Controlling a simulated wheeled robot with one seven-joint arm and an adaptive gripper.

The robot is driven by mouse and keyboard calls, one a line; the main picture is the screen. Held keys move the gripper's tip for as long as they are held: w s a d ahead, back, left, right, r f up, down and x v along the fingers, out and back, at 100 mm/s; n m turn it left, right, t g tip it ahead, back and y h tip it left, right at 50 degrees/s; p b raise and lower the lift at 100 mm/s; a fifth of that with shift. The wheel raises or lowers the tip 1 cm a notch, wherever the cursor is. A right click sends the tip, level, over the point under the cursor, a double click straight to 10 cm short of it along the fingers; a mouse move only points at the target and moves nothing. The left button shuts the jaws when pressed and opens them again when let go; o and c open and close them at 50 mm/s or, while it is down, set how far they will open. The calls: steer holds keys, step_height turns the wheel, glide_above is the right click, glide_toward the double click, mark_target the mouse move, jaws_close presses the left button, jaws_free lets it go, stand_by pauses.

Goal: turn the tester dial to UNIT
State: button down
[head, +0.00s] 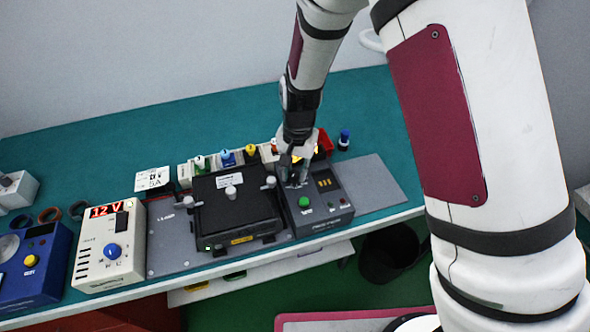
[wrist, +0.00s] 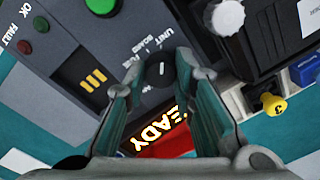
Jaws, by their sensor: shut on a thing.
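The tester is a dark grey box (head: 338,208) at the right end of the grey mat, with a green button and a small amber display. Its black dial (wrist: 157,74) has a white pointer mark and shows in the wrist view beside printed labels, one of them UNIT. The mark points up in that view, toward the labels; I cannot tell exactly which one it meets. My gripper (head: 293,181) reaches down over the tester's back part. In the wrist view my gripper (wrist: 158,80) is shut on the dial, one finger on each side. The head view hides the dial behind my fingers.
A lit READY sign (wrist: 166,128) and a red thing (wrist: 170,147) are close behind the dial. A black unit (head: 236,213) with clamp knobs stands just left of the tester. A white 12 V supply (head: 110,248) is farther left. The mat's right end (head: 375,185) is clear.

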stand_by(0.3)
steer(key=c, duration=1.3)
jaws_free()
steer(key=shift+c, duration=0.2)
step_height(320, 180, up, 12)
steer(key=shift+d, duration=0.25)
steer(key=shift+s, duration=0.1)
step_height(320, 180, up, 8)
steer(key=t, duration=0.1)
glide_above(297, 174)
steer(key=s+d, duration=0.3)
steer(key=d, duration=0.2)
steer(key=s+d+r+n+t, duration=0.3)
steer(key=s+d+r, duration=0.6)
steer(key=s+r, duration=0.15)
steer(key=s+d+r+n+t, duration=0.1)
steer(key=s+d, duration=0.2)
steer(key=s, duration=0.4)
steer(key=shift+s+d+r+h, duration=0.2)
steer(key=shift+s+r+h, duration=0.05)
steer(key=shift+s+h, duration=0.05)
